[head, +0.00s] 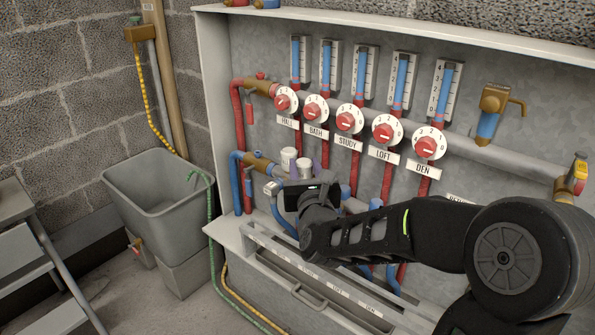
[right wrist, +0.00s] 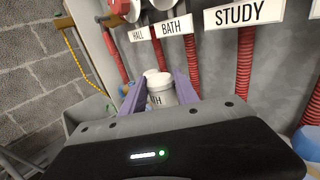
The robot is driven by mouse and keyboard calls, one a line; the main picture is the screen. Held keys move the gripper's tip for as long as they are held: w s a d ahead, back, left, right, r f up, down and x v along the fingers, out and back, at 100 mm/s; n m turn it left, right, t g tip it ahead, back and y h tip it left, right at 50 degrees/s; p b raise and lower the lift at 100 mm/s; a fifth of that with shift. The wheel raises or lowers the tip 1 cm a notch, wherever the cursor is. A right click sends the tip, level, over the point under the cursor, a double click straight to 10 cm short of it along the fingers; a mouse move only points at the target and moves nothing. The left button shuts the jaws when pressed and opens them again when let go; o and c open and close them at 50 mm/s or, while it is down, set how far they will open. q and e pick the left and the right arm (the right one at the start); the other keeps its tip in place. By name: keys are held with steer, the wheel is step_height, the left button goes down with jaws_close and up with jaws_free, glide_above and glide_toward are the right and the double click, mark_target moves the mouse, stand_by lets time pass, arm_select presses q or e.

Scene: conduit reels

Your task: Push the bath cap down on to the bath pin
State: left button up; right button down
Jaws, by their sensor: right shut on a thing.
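The bath cap (right wrist: 160,90) is a pale grey-white cylinder; in the right wrist view its dark lettering is partly covered, with an H showing. It also shows in the head view (head: 304,166). My right gripper (right wrist: 160,94) has its purple fingers shut on the cap's two sides. In the head view the right gripper (head: 306,172) is at the lower left of the panel, below the HALL and BATH labels. The bath pin is hidden behind the cap and gripper, and I cannot tell how far down the cap sits. My left gripper is not in view.
A second white cap (head: 288,158) stands close to the left of the held one. Red pipes with dials (head: 317,108) rise behind. A grey labelled rail (head: 275,243) runs below. A grey tank (head: 158,190) stands left.

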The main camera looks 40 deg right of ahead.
steer(key=shift+w+d+f+b, duration=0.1)
steer(key=shift+d+f+b, duration=0.1)
steer(key=shift+d+b, duration=0.25)
steer(key=shift+w+d+f+b, duration=0.1)
steer(key=shift+w+d+b, duration=0.1)
steer(key=shift+d+b, duration=0.3)
steer(key=shift+w+d+b, duration=0.15)
steer(key=shift+d+b, duration=0.25)
steer(key=shift+d, duration=0.1)
steer(key=shift+w+d+b, duration=0.25)
steer(key=shift+d+b, duration=0.45)
steer(key=shift+d, duration=0.2)
steer(key=shift+f+b, duration=0.15)
steer(key=shift+b, duration=1.75)
stand_by(0.8)
steer(key=shift+f, duration=0.55)
stand_by(2.4)
